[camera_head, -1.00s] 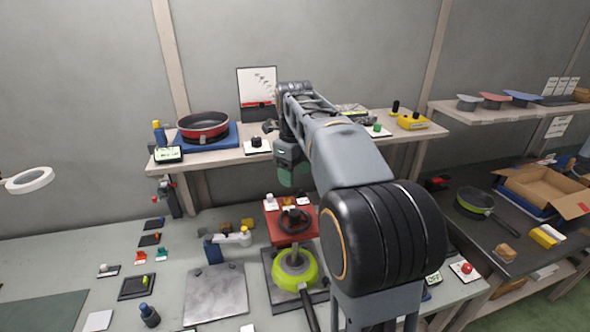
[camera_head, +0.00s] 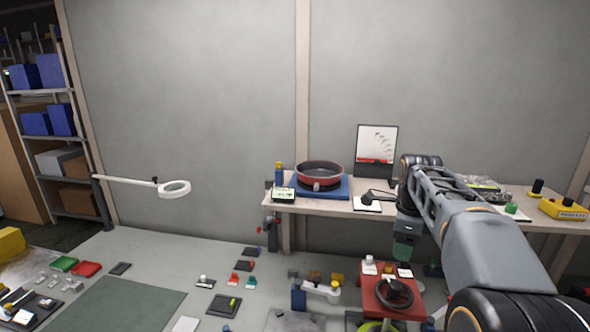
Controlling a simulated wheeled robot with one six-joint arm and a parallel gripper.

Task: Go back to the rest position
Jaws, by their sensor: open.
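My gripper (camera_head: 403,250) hangs at the end of my arm, pointing down at the right of the view. It is over the workbench, just behind and above the red fixture (camera_head: 372,296) with a black handwheel. It holds nothing that I can see; its fingertips are small and dark here. A green pan (camera_head: 372,326) is cut off at the bottom edge, below the red fixture. A red pan (camera_head: 320,174) sits on a blue stand on the raised shelf, left of my arm.
A white ring lamp (camera_head: 175,189) reaches over the bench at left. The raised shelf (camera_head: 345,203) carries a framed picture (camera_head: 376,152) and a yellow control box (camera_head: 563,209). Small parts lie along the bench. The dark green mat (camera_head: 120,305) is bare.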

